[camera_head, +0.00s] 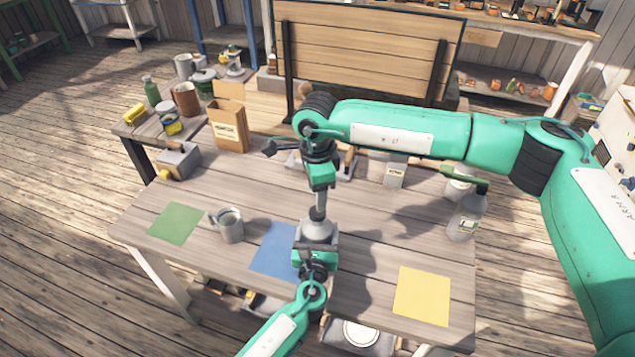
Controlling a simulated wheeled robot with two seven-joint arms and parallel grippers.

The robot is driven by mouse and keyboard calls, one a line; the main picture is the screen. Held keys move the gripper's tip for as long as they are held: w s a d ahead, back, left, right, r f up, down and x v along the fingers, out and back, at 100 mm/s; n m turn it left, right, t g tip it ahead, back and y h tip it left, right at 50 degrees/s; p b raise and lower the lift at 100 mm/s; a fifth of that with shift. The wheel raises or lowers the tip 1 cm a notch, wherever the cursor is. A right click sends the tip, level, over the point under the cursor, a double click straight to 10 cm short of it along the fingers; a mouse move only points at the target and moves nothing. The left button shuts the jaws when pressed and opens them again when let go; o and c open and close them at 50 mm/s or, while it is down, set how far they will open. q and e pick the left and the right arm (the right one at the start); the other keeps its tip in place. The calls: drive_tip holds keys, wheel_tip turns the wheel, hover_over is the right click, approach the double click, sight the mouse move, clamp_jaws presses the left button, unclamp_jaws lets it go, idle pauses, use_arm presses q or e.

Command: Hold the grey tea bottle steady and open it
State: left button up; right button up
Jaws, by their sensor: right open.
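The grey tea bottle (317,231) stands upright near the middle of the table, at the right edge of the blue mat (268,254). Its rounded grey shoulder shows; its lower body is hidden behind my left gripper. My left gripper (315,246) comes in from the front, low against the bottle; its fingers are partly hidden, so their grip is unclear. My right gripper (318,204) points straight down over the bottle's top and is open. The bottle's cap is mostly hidden by it, and contact there cannot be told.
A grey mug (230,226) stands between the green mat (175,223) and the blue mat. A yellow mat (422,295) lies clear at right front. A spray bottle (466,215) stands at the right edge. A paper box (228,125) and a wooden board (365,50) stand behind.

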drive_tip(key=m, duration=0.4)
drive_tip(key=shift+r+m, duration=0.2)
drive_tip(key=shift+m, duration=0.2)
drive_tip(key=m, duration=0.3)
drive_tip(key=shift+r, duration=0.1)
drive_tip(key=m, duration=0.6)
drive_tip(key=shift+r, duration=0.2)
drive_tip(key=m, duration=0.3)
drive_tip(key=shift+r, duration=0.1)
drive_tip(key=m, duration=0.4)
drive_tip(key=shift+r+m, duration=0.15)
drive_tip(key=shift+m, duration=0.15)
drive_tip(key=m, duration=0.4)
drive_tip(key=shift+r, duration=0.15)
drive_tip(key=m, duration=0.3)
drive_tip(key=shift+m, duration=0.3)
approach(317, 238)
drive_tip(key=shift+w+f, duration=0.75)
drive_tip(key=shift+w, duration=0.2)
drive_tip(key=shift+w+f, duration=0.75)
drive_tip(key=shift+w, duration=0.15)
